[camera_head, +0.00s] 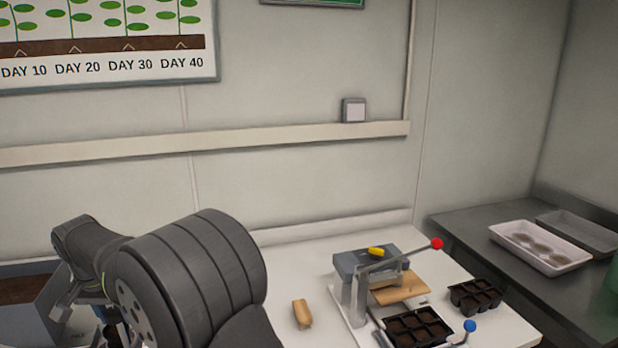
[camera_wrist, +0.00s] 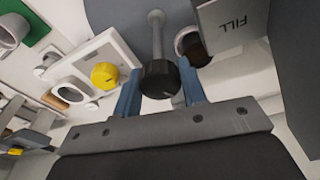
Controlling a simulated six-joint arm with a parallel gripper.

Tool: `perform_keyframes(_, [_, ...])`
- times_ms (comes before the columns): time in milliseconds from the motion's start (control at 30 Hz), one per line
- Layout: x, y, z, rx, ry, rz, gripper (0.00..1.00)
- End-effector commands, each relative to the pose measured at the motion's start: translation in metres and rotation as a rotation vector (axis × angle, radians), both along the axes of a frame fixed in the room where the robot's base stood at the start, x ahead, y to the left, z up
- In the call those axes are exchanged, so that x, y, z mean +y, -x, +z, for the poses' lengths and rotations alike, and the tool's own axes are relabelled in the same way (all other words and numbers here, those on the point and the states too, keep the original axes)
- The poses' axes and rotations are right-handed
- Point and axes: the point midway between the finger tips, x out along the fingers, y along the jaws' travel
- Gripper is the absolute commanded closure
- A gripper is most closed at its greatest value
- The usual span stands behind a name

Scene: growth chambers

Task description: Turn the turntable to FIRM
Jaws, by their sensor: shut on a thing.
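In the wrist view my gripper (camera_wrist: 160,74) has its two blue fingers on either side of a black round knob (camera_wrist: 158,82) and is shut on it. The knob has a pale line on its face and sits at the end of a grey rod (camera_wrist: 156,38). The rod lies over a grey surface (camera_wrist: 125,14), perhaps part of the turntable. A grey plate marked FILL (camera_wrist: 230,22) is at the upper right. No FIRM mark is readable. In the head view my arm hides most of the lower left, and I cannot make out the knob there.
The head view shows a press with a red-balled lever (camera_head: 437,244), a blue-balled lever (camera_head: 470,325), black cell trays (camera_head: 476,297) and a wooden block (camera_head: 302,314) on the white bench. A yellow knob (camera_wrist: 104,75) is left of my gripper. A dark cup (camera_wrist: 196,50) is close on the right.

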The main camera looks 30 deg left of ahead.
Motion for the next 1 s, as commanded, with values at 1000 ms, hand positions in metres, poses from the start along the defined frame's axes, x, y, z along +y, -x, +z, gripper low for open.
perform_keyframes(1000, [-0.0001, -0.0014, 0.0010, -0.003, -0.001, -0.529, 0.75])
